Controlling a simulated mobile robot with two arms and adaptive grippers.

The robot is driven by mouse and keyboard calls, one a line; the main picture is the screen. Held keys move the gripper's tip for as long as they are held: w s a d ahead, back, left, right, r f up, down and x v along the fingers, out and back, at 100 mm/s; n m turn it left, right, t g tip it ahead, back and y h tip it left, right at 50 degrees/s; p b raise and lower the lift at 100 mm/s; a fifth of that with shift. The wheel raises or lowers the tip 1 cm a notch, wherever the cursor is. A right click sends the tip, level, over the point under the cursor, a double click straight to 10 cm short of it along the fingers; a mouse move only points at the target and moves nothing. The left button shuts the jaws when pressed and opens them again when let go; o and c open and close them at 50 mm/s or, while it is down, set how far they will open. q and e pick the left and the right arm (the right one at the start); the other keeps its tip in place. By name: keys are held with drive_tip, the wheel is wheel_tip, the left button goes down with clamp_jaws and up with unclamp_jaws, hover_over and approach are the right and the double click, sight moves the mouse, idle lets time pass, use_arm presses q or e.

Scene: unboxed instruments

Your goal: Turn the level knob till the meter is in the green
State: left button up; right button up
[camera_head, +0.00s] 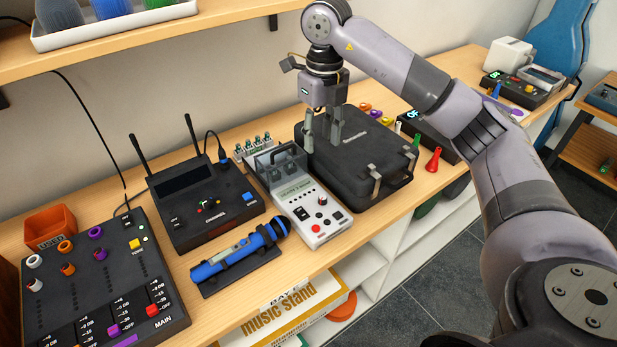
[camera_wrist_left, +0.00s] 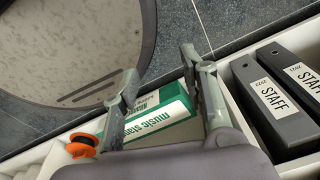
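A white device (camera_head: 298,207) stands on the bench in the middle of the head view. I cannot read a meter or tell which knob is the level knob. My right gripper (camera_head: 322,146) points down over the near-left part of a black case, behind and right of the white device. Its fingers are apart with nothing visible between them. My left gripper (camera_wrist_left: 158,63) is open and empty in the left wrist view, over the lower shelf and floor.
A black mixer (camera_head: 95,270) with several knobs and sliders is at left. A black receiver (camera_head: 205,205) with antennas and a blue microphone (camera_head: 235,250) lie left of the white device. The black case (camera_head: 365,165) is right. A shelf (camera_head: 150,40) hangs above.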

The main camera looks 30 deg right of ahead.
hover_over(323, 197)
wheel_tip(323, 197, down, 6)
wheel_tip(323, 197, down, 7)
drive_tip(key=shift+s+f+p, duration=0.1)
drive_tip(key=shift+s+p, duration=0.05)
drive_tip(key=shift+p, duration=0.95)
wheel_tip(323, 197, down, 2)
drive_tip(key=shift+f, duration=0.65)
use_arm(q)
drive_tip(key=s+r, duration=0.2)
drive_tip(key=s, duration=0.1)
drive_tip(key=shift+r, duration=0.35)
use_arm(e)
drive_tip(key=shift+c, duration=0.5)
